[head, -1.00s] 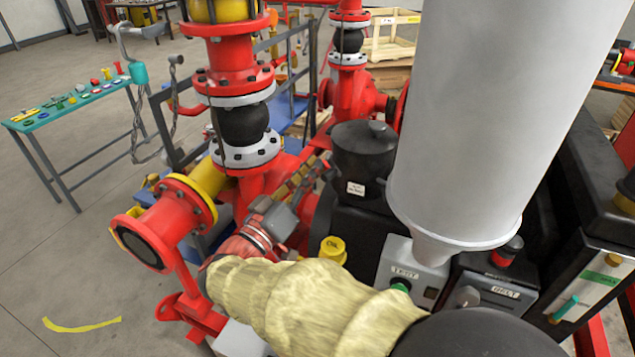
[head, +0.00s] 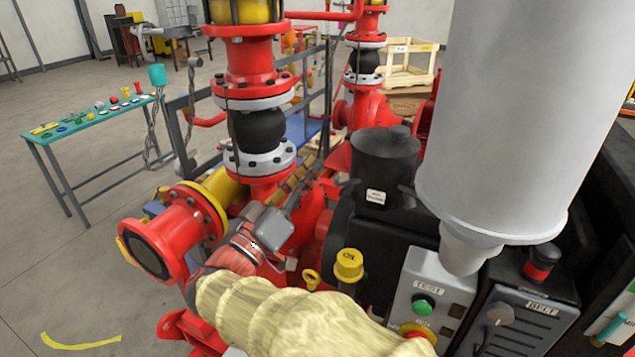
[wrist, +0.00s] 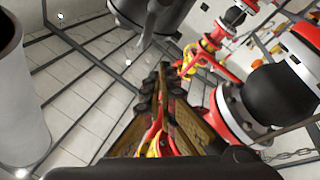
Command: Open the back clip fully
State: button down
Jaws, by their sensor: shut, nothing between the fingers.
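My gripper (head: 310,170) is at the end of my pale yellow sleeved arm, left of the black lidded canister (head: 383,165). In the wrist view its brown-sided, dark-padded fingers (wrist: 164,75) are together with nothing between them. The canister is upright, with a domed lid and a small white label on its front. The back clip cannot be made out in either view; the canister's far side is hidden from the head camera. A dark rounded body shows at the top of the wrist view, beyond the fingertips.
Red pump pipework (head: 255,135) stands left of my gripper. A large pale grey cylinder (head: 510,120) hangs close on the right, above a control box with a green button (head: 423,305). A yellow oil cap (head: 348,263) is below the canister. Open floor lies far left.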

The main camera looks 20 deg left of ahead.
jog(key=s+a+f, duration=0.1)
jog(key=s+f, duration=0.5)
jog(key=f, duration=0.1)
jog(key=shift+a+p, duration=0.15)
jog(key=shift+p, duration=0.2)
jog(key=shift+n, duration=0.3)
